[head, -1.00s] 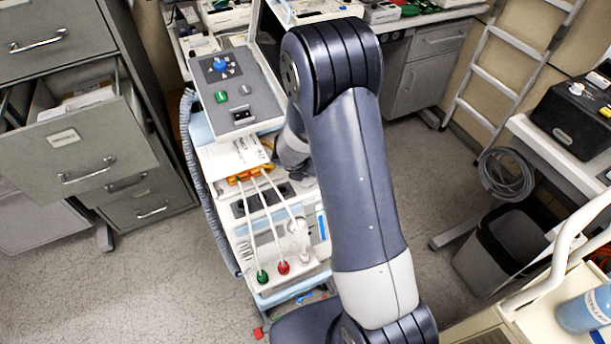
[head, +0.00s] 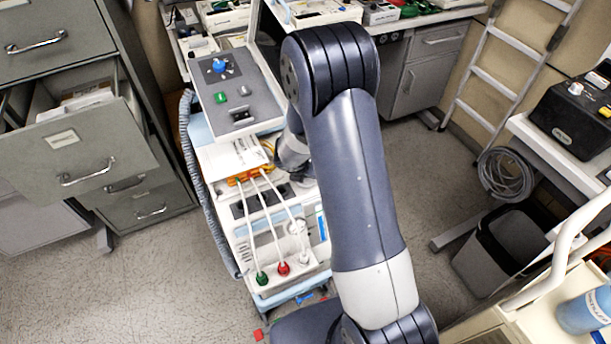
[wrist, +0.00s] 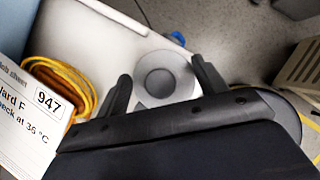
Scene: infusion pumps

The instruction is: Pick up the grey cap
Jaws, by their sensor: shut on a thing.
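The grey cap (wrist: 160,84) is round with a darker centre. In the wrist view it sits between the two dark fingers of my gripper (wrist: 161,69), which is shut on it. A pale surface lies behind and below the cap. I cannot tell whether the cap still touches that surface. In the head view my arm hides the cap and the fingertips.
A cart holds a grey control panel (head: 235,97) with a blue knob, and white cables ending in a green plug (head: 262,279) and a red plug (head: 284,268). A yellow cable (wrist: 72,80) and a label marked 947 (wrist: 35,120) are near my gripper. An open drawer (head: 85,150) juts out left.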

